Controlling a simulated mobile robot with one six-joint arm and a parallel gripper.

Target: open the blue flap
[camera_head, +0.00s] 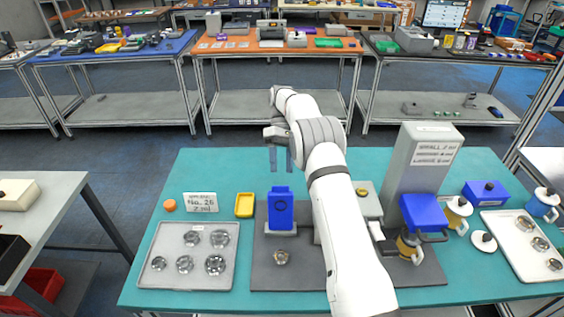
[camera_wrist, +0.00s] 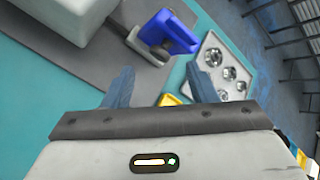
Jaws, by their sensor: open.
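A blue upright panel (camera_head: 281,208) with a dark ring on its face stands on a small light grey base, left of my arm in the head view. It also shows in the wrist view (camera_wrist: 178,34), beyond my fingers. A second blue part (camera_head: 422,212) sits over a jar right of my arm. Which of the two is the flap, I cannot tell. My gripper (camera_head: 281,159) is open and empty, above and behind the upright panel. In the wrist view, my gripper (camera_wrist: 160,86) has its fingers wide apart, touching nothing.
A grey tower (camera_head: 410,175) rises right of my arm. A blue box (camera_head: 486,193) stands far right.

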